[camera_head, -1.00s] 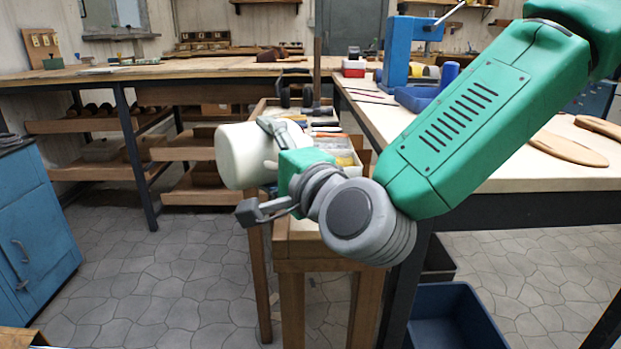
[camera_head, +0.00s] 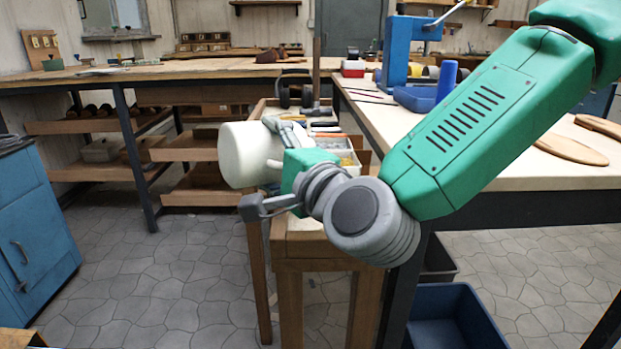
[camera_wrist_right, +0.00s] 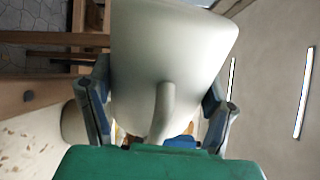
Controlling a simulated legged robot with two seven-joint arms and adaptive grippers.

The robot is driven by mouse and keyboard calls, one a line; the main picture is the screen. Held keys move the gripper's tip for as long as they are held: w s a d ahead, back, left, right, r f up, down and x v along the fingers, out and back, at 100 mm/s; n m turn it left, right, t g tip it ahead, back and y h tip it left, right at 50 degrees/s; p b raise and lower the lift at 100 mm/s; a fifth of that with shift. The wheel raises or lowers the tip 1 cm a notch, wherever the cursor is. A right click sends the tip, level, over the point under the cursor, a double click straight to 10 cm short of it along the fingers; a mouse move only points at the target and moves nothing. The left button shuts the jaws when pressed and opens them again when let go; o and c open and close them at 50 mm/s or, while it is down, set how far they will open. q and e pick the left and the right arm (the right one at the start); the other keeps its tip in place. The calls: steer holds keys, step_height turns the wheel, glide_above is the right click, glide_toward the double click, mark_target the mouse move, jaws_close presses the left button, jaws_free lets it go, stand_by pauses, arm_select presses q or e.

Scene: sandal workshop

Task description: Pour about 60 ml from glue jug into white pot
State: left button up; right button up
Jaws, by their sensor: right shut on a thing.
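The glue jug (camera_head: 245,155) is a plain off-white vessel, tipped far over onto its side in the air above the small wooden cart. Its handle also shows in the right wrist view (camera_wrist_right: 164,110). My right gripper (camera_head: 277,135) is shut on the jug, with a finger on either side of it in the wrist view. The jug's opening and any glue stream cannot be made out. My left gripper is not in view.
The wooden cart (camera_head: 300,250) below holds trays of small items. A workbench (camera_head: 500,170) with a blue press (camera_head: 398,50) stands to the right, with sole-shaped pieces (camera_head: 570,150). A blue cabinet (camera_head: 35,220) is at left, and a blue bin (camera_head: 450,310) sits on the floor.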

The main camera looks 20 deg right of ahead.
steer(key=shift+d+r, duration=0.15)
steer(key=shift+r+m, duration=0.15)
steer(key=shift+m, duration=0.15)
steer(key=shift+r+m, duration=0.1)
steer(key=shift+m, duration=0.2)
stand_by(0.4)
steer(key=shift+a+f+n, duration=0.2)
steer(key=shift+a+n, duration=0.1)
steer(key=shift+n, duration=0.7)
steer(key=shift+r+n+p, duration=0.1)
steer(key=shift+n+p, duration=0.4)
steer(key=shift+a, duration=0.15)
steer(key=shift+d, duration=0.2)
